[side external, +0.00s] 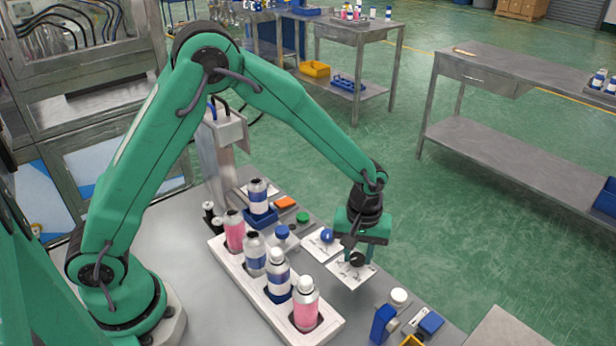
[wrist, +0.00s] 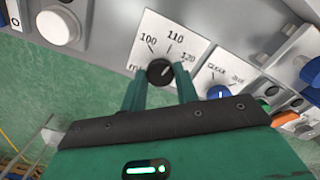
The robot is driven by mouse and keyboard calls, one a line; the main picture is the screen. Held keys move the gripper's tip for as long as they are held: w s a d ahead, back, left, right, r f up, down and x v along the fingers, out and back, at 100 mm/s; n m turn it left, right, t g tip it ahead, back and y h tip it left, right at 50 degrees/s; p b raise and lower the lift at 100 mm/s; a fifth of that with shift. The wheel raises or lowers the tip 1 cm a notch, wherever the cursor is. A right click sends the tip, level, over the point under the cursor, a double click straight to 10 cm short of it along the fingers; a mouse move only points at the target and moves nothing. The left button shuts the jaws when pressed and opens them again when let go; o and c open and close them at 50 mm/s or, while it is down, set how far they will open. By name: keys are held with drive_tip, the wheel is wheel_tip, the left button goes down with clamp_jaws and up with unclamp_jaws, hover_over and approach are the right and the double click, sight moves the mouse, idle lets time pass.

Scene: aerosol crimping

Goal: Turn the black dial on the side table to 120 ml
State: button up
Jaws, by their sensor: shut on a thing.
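The black dial (wrist: 160,72) sits on a white scale card (wrist: 180,32) marked 100, 110 and 120 in the wrist view. A pale mark on the dial points to the upper right, roughly toward the 120 side; its exact reading is too small to tell. My gripper (wrist: 160,80) has one finger on each side of the dial and is shut on it. In the side view my gripper (side external: 360,252) points down over the black dial (side external: 357,259), which it partly hides, on its white card (side external: 352,276).
A blue dial (side external: 327,236) on its own card stands beside the black one. A white rack (side external: 232,272) with several bottles is to the left. A white round button (side external: 398,296) and blue blocks (side external: 383,323) lie toward the front right.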

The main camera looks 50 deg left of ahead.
sight(357, 258)
drive_tip(key=m, duration=0.3)
drive_tip(key=shift+m, duration=0.3)
drive_tip(key=shift+r+m, duration=0.1)
drive_tip(key=shift+m, duration=1.8)
drive_tip(key=o, duration=1)
drive_tip(key=shift+r, duration=3.9)
drive_tip(key=shift+a, duration=0.1)
